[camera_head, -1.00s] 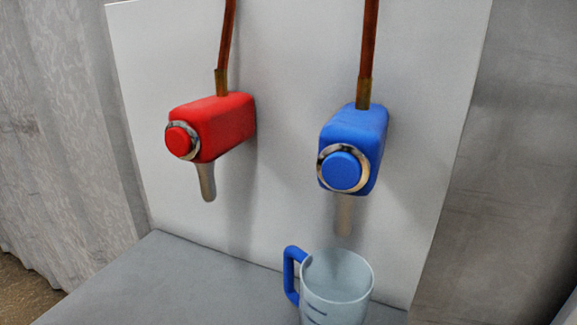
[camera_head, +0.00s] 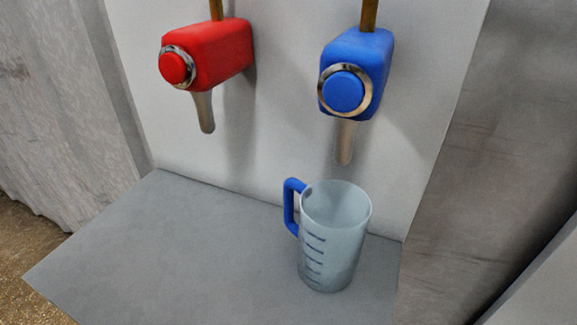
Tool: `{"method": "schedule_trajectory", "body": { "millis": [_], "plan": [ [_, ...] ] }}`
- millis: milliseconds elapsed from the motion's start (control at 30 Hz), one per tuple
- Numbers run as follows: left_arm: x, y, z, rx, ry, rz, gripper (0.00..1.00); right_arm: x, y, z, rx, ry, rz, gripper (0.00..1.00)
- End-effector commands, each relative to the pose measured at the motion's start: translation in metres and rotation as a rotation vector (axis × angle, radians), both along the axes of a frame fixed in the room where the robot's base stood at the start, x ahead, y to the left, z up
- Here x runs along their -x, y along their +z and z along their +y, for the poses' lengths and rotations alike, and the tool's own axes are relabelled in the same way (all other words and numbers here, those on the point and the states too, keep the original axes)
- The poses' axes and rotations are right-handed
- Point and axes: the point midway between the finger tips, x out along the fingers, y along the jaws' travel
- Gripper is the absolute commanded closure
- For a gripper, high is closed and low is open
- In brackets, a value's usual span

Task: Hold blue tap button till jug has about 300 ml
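The blue tap (camera_head: 372,55) is fixed to the white back panel at the upper right, with a round blue button (camera_head: 344,91) in a metal ring on its front. Its metal spout (camera_head: 346,143) points down. A clear jug (camera_head: 338,238) with dark measuring marks and a blue handle (camera_head: 291,206) on its left side stands upright on the grey shelf (camera_head: 190,250), below the spout. No water stream shows and the jug looks empty. Neither of my grippers is in view.
A red tap (camera_head: 226,53) with a red button (camera_head: 173,68) is on the same white panel (camera_head: 290,60), to the left of the blue tap. The shelf left of the jug is clear. Grey walls stand on both sides.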

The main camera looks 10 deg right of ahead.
Motion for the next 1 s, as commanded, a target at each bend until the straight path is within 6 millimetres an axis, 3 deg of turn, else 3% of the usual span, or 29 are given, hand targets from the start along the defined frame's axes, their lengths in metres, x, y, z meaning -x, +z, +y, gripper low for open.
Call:
{"method": "schedule_trajectory", "body": {
  "millis": [67,667,1000],
  "plan": [
    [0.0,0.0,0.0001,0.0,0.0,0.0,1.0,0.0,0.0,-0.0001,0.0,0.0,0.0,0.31],
    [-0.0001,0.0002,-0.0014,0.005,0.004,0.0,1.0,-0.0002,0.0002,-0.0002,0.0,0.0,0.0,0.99],
    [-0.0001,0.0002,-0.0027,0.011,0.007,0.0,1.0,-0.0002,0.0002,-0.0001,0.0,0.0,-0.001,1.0]
  ]
}}
